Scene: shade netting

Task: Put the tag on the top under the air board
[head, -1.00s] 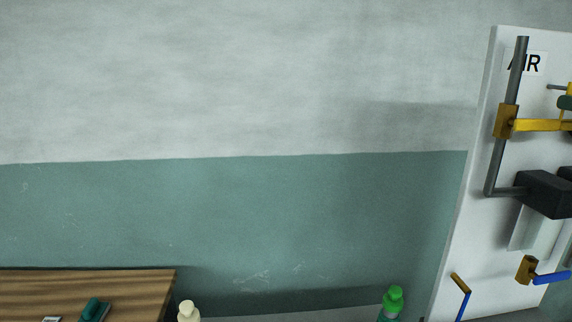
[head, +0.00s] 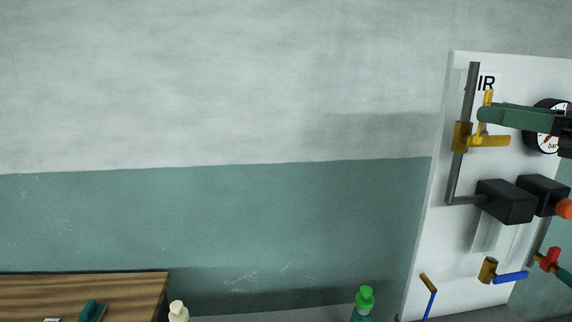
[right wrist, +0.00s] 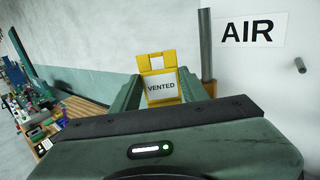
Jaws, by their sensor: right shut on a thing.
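A white board (head: 437,185) stands at the right in the head view, with an AIR label (head: 488,83) near its top. Under the label, a brass tap (head: 461,137) with a yellow lever (head: 491,141) sits on a grey vertical pipe (head: 466,95). My right gripper (head: 484,114) is in front of the board, just above the lever. It is shut on a yellow tag (head: 489,97). In the right wrist view the tag (right wrist: 162,84) reads VENTED and stands upright between the fingers. I cannot tell whether it touches the lever. My left gripper is out of view.
Black boxes (head: 506,202) and a gauge (head: 541,137) stick out from the board. Blue-handled taps (head: 510,277) sit lower. A wooden table (head: 120,285) and bottles, one green-capped (head: 364,298), stand below. The wall left of the board is clear.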

